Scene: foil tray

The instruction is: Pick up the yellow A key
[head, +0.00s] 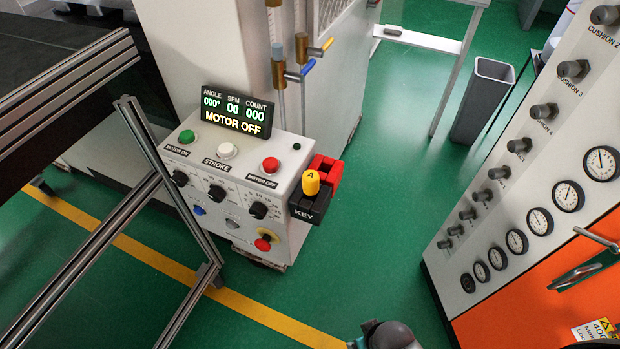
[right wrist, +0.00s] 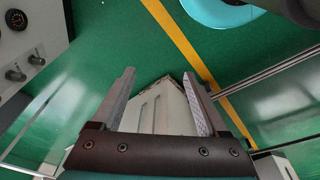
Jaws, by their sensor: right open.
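The yellow A key (head: 311,182) stands upright in the black holder (head: 309,205) marked KEY. The holder is on the right side of the white control box, beside a red block (head: 325,172). My right gripper (right wrist: 160,88) is open in the right wrist view, with nothing between its fingers. Below it are green floor and a pale boxy shape. In the head view, only a grey rounded part of my arm shows at the bottom edge, well below the key. My left gripper is not in view.
The control box (head: 262,150) carries buttons, knobs and a display (head: 237,112) reading MOTOR OFF. A metal frame (head: 170,185) stands at left. A gauge panel (head: 500,215) stands at right, with a grey bin (head: 483,100) behind. Green floor between is clear.

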